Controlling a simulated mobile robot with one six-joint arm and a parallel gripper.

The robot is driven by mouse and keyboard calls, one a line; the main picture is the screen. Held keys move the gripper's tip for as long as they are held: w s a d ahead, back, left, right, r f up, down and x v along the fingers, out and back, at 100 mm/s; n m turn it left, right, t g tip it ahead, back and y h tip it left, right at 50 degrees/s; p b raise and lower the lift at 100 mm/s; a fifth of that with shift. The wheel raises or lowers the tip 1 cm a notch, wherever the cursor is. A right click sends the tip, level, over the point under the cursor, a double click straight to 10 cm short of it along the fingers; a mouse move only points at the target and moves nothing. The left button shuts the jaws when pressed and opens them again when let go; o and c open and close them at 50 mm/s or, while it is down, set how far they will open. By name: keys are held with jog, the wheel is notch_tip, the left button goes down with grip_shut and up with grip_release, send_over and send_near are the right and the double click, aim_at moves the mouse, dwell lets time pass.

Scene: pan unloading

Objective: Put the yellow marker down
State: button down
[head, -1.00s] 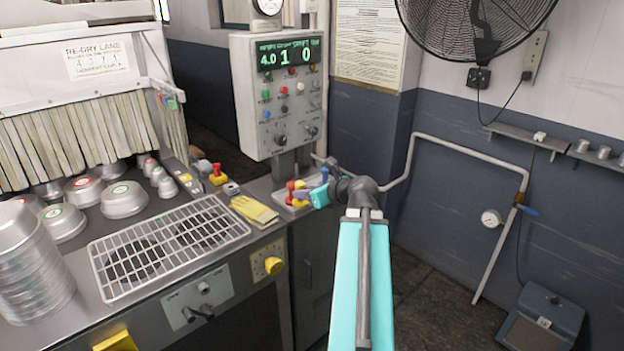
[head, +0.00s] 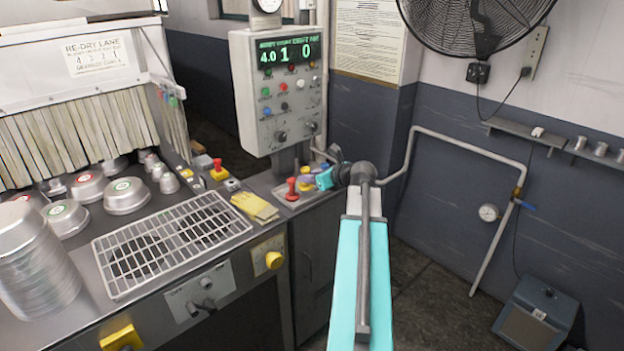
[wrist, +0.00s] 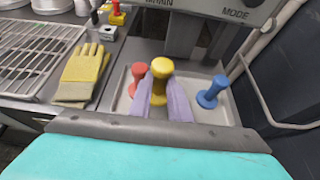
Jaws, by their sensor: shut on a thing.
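The yellow marker (wrist: 161,68) is a knobbed peg with a round top. It stands upright between the two lavender fingers of my gripper (wrist: 160,92), which is shut on it. A red marker (wrist: 137,75) stands close on its left and a blue marker (wrist: 212,91) stands apart on its right, both on a pale tray (wrist: 228,112). The yellow marker's lower end is partly hidden by the fingers, so I cannot tell if it touches the tray. In the head view the red marker (head: 292,189) shows clearly; my gripper (head: 309,182) is small beside it.
Yellow gloves (wrist: 83,75) lie left of the tray, next to a wire rack (wrist: 35,55). The control panel (head: 280,95) stands behind the tray on posts. A stack of pans (head: 38,262) stands at the far left. A pipe (wrist: 270,95) runs at the right.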

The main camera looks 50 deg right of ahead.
jog(key=shift+w+d+f+p, duration=0.15)
jog(key=shift+w+d, duration=0.25)
jog(key=shift+d, duration=0.2)
jog(key=shift+w+d+p, duration=0.1)
jog(key=shift+w+d, duration=0.3)
jog(key=shift+d, duration=0.25)
jog(key=shift+w+d+f+p, duration=0.15)
jog(key=shift+w+d, duration=0.25)
jog(key=shift+d, duration=0.2)
jog(key=shift+r, duration=0.1)
jog(key=shift+w+d, duration=0.3)
jog(key=shift+d, duration=0.15)
jog(key=shift+a+f+p, duration=0.1)
jog(key=shift+f+p, duration=0.55)
jog(key=shift+f, duration=1.15)
jog(key=shift+f, duration=0.1)
jog(key=c, duration=1.7)
grip_release()
jog(key=shift+s, duration=0.1)
jog(key=shift+o, duration=0.2)
jog(key=b+v, duration=0.2)
jog(key=v, duration=1)
